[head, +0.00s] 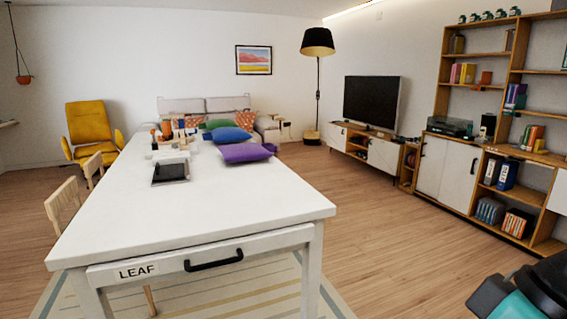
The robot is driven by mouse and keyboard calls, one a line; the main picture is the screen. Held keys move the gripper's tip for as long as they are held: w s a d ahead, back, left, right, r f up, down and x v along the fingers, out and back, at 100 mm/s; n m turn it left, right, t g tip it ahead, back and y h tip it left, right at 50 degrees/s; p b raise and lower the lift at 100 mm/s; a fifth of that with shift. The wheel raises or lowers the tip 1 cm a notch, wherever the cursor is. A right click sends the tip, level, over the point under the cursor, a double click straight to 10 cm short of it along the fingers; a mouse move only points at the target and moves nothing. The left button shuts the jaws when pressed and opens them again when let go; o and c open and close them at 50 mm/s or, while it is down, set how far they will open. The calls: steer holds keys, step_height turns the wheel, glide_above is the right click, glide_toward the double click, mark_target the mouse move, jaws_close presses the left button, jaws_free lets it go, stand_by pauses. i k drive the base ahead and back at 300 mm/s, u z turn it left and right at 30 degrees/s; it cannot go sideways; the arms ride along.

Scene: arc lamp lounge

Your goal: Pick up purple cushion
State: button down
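The purple cushion (246,153) lies on the white table (220,207), toward its far right edge. A blue cushion (228,135) and a green cushion (214,124) lie just behind it. The purple cushion is in plain view and nothing of mine touches it. Part of my arm shows at the bottom right corner, far from the cushion. My gripper is not in view.
A dark tablet-like thing (171,172) and several small items stand left of the cushions. The table's near half is clear. Wooden chairs (68,208) line its left side. Open floor (390,235) lies right of it, before the TV cabinet (383,154) and shelves.

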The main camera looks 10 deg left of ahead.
mark_target(246, 151)
steer(key=u, duration=0.1)
steer(key=k, duration=0.3)
steer(key=z, duration=1.05)
steer(key=i, duration=2)
steer(key=u, duration=0.3)
steer(key=i, duration=1.4)
steer(key=u, duration=1)
steer(key=i, duration=1.55)
steer(key=u, duration=1.7)
steer(key=i, duration=0.8)
steer(key=u, duration=0.4)
